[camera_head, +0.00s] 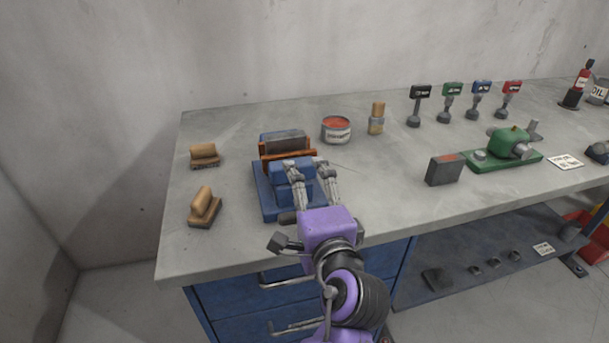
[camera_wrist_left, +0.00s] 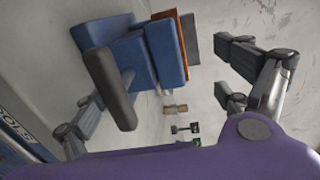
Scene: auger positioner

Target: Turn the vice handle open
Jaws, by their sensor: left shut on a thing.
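The blue vice (camera_head: 261,194) with orange-brown jaw faces stands near the front left of the workbench. Its dark grey bar handle (camera_head: 287,217) is at the front, partly covered by my wrist. In the left wrist view the handle (camera_wrist_left: 110,88) is large, before the blue vice body (camera_wrist_left: 167,52). My left gripper (camera_head: 310,178) reaches over the front of the vice. In the wrist view (camera_wrist_left: 165,92) one finger is behind the handle and the other stands well to the right. My right gripper is out of view.
Two wooden-backed brushes (camera_head: 204,155) (camera_head: 203,209) lie left of the vice. A red-topped tin (camera_head: 336,130) and a small jar (camera_head: 376,119) stand behind it. A dark block (camera_head: 443,169) and a green machine (camera_head: 507,147) are right. Clear bench (camera_head: 385,190) lies between.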

